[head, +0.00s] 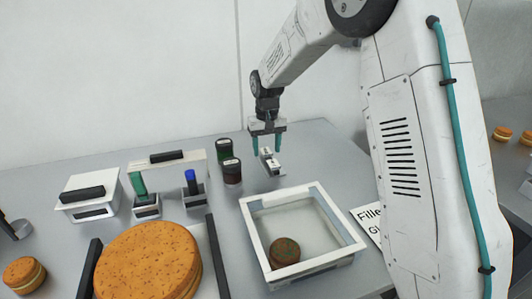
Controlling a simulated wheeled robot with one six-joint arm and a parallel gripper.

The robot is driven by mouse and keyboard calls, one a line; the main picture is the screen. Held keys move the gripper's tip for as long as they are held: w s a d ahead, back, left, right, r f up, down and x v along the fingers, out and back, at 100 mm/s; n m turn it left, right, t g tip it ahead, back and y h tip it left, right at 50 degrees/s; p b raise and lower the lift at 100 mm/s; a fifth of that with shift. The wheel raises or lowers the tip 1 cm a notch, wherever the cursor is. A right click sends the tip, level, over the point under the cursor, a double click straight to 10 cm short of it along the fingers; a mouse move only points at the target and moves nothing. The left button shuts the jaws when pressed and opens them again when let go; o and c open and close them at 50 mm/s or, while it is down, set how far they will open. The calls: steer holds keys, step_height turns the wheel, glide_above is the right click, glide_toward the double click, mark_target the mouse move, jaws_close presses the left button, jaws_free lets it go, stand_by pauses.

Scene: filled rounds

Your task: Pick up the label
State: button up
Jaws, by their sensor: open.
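My gripper (266,148) points down at the back of the table, its two teal fingers spread apart. A small pale piece with dark marks (268,158), which looks like the label, sits on a low grey holder just below and between the fingertips. I cannot tell whether a finger touches it. A white printed card (369,222) lies at the right of the tray, partly hidden behind my arm; its visible text begins "Fille".
A white-rimmed tray (330,211) holds a dark round. Two dark jars (232,172) stand left of the gripper. Stands with a green tool (138,186) and a blue-topped tool (191,182), a white lidded box (90,205) and a large orange-brown round (148,262) fill the left.

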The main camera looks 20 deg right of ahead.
steer(key=shift+f, duration=0.2)
stand_by(0.6)
steer(key=c, duration=0.8)
